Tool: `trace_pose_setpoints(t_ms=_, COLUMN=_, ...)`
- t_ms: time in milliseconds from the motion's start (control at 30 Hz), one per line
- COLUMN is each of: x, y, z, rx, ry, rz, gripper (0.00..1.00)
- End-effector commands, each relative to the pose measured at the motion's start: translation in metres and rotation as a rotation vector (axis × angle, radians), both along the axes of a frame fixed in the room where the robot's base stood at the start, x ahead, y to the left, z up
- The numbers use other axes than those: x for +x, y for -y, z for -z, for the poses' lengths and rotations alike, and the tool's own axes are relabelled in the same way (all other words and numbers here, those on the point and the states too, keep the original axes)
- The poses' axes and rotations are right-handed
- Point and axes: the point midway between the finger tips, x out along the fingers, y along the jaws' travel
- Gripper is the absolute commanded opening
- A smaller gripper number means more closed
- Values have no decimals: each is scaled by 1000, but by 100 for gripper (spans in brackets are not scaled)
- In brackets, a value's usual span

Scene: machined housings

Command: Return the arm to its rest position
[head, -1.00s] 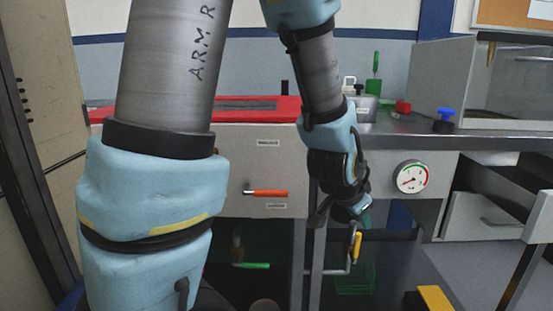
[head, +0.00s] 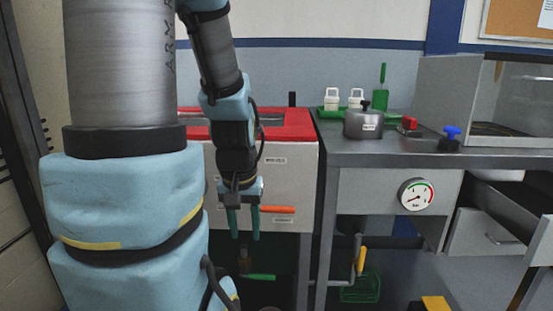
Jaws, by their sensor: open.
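My gripper (head: 244,222) hangs pointing down in the head view, in front of the white cabinet with the red top. Its two teal fingers are apart and nothing shows between them. My arm comes down from the top of the picture to the gripper, and another large link of mine fills the left side. The gripper's right finger is close in the picture to the orange handle (head: 278,209); I cannot tell whether they touch.
A steel bench (head: 400,152) stands right of the white cabinet (head: 285,180), carrying a grey pot (head: 363,124), a red knob (head: 409,124) and a blue knob (head: 450,136). A gauge (head: 417,195) is on its front. A yellow-handled pipe (head: 360,262) and green-handled valve (head: 260,277) are below.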

Motion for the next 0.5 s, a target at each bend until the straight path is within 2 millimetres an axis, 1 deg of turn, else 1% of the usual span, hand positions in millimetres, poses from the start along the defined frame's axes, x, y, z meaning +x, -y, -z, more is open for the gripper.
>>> trace_pose_setpoints(t_ms=33, x=0, y=0, z=-21, rx=0, ry=0, rz=1, gripper=45)
trace_pose_setpoints(t_ms=67, x=0, y=0, z=-27, rx=0, ry=0, rz=1, gripper=45)
trace_pose_setpoints(t_ms=133, x=0, y=0, z=-45, rx=0, ry=1, rz=1, gripper=45)
trace_pose_setpoints(t_ms=300, x=0, y=0, z=-100, rx=0, ry=1, rz=2, gripper=45)
trace_pose_setpoints(t_ms=400, x=0, y=0, z=-127, rx=0, ry=1, rz=2, gripper=45)
trace_pose_setpoints(t_ms=500, x=0, y=0, z=-146, rx=0, ry=1, rz=2, gripper=45)
